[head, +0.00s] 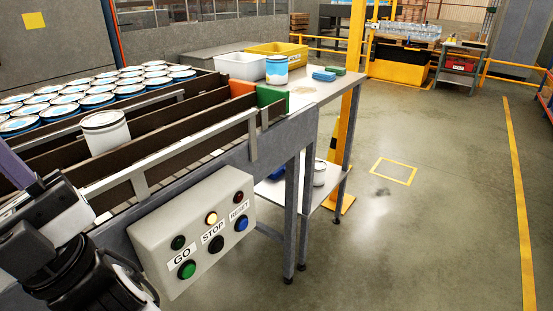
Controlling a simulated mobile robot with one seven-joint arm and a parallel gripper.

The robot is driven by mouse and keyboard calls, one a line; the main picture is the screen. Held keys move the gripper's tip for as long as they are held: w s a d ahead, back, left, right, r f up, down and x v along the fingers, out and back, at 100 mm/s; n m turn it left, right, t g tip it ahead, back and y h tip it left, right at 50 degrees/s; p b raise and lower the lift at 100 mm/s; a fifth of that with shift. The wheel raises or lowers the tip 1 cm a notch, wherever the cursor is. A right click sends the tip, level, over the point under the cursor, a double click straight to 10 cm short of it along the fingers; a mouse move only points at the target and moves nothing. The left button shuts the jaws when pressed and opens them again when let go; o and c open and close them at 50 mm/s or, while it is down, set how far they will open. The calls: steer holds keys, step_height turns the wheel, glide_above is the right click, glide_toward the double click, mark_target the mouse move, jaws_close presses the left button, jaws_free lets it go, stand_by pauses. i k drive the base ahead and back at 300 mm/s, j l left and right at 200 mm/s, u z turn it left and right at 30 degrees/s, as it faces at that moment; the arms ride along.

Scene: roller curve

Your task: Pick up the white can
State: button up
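A plain white can (105,134) stands upright in a lane of the roller conveyor, between brown side rails. The rail in front hides its bottom. It is apart from the many blue-and-white cans (98,98) packed in the lane behind it. Another whitish can (320,172) stands on the lower shelf of the table, partly hidden by a leg. Part of my arm shows at the lower left, in front of the conveyor and to the left of the can. My gripper's fingertips are not in view.
A control box (193,231) with GO, STOP and RESET buttons is on the conveyor's near side. Orange (242,89) and green (271,98) blocks are at the lane ends. A blue-labelled can (276,70), white bin (241,66) and yellow bin (277,50) stand beyond. Floor at right is clear.

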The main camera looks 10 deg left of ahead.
mark_target(320, 167)
steer(key=i+l+u, duration=0.1)
steer(key=u, duration=0.4)
steer(key=l+u, duration=0.25)
steer(key=u, duration=0.25)
steer(key=i+l+u, duration=0.1)
steer(key=l+u, duration=0.15)
steer(key=l, duration=0.25)
steer(key=l+u, duration=0.25)
steer(key=l, duration=0.25)
steer(key=l+u, duration=0.15)
steer(key=l, duration=0.5)
steer(key=l+u, duration=0.1)
steer(key=l, duration=0.6)
steer(key=k+l+u, duration=0.15)
steer(key=l, duration=1)
steer(key=k+l, duration=0.15)
steer(key=l, duration=0.4)
steer(key=i+l, duration=0.1)
steer(key=l, duration=0.75)
steer(key=i, duration=1.8)
